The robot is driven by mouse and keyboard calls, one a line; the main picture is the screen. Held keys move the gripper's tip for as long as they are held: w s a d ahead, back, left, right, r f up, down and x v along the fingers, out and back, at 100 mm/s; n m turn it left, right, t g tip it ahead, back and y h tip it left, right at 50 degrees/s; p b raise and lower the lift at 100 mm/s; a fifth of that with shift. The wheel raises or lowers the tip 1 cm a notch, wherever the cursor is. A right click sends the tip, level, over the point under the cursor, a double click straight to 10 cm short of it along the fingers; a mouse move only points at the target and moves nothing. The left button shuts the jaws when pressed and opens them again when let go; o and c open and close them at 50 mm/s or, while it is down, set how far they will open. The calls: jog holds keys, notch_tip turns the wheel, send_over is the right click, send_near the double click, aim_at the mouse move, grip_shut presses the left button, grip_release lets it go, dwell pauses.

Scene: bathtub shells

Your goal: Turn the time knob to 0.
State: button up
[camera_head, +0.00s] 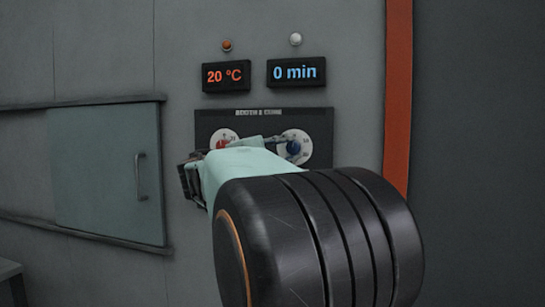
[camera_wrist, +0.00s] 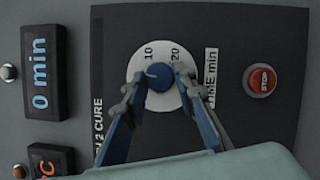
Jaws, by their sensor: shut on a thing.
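The time knob (camera_wrist: 160,76) is blue and sits on a white round dial (camera_wrist: 172,60) marked 10 and 20 in the wrist view. My gripper (camera_wrist: 159,84) has one finger on each side of the knob and is shut on it. In the head view the blue knob (camera_head: 294,147) shows beside the fingers, on the right of the control panel (camera_head: 322,122). The time display (camera_head: 297,72) reads 0 min in blue, and it reads the same in the wrist view (camera_wrist: 41,72). The knob's exact pointer angle is hard to read.
A red temperature knob (camera_head: 222,142) is left of the time knob, partly behind my gripper. Above it a display (camera_head: 226,76) reads 20 °C. A red STOP button (camera_wrist: 262,80) is on the panel. A sliding door (camera_head: 105,170) with a handle is at left, an orange-red post (camera_head: 397,90) at right.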

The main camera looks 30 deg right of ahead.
jog(key=shift+f+n+t+h+b, duration=0.1)
jog(key=shift+n+t+h+b, duration=0.3)
jog(key=shift+n, duration=0.7)
jog(key=o, duration=1.2)
jog(key=shift+c, duration=0.2)
jog(key=shift+a, duration=0.1)
jog(key=v, duration=1.1)
jog(key=shift+s+a, duration=0.2)
jog(key=shift+a, duration=0.2)
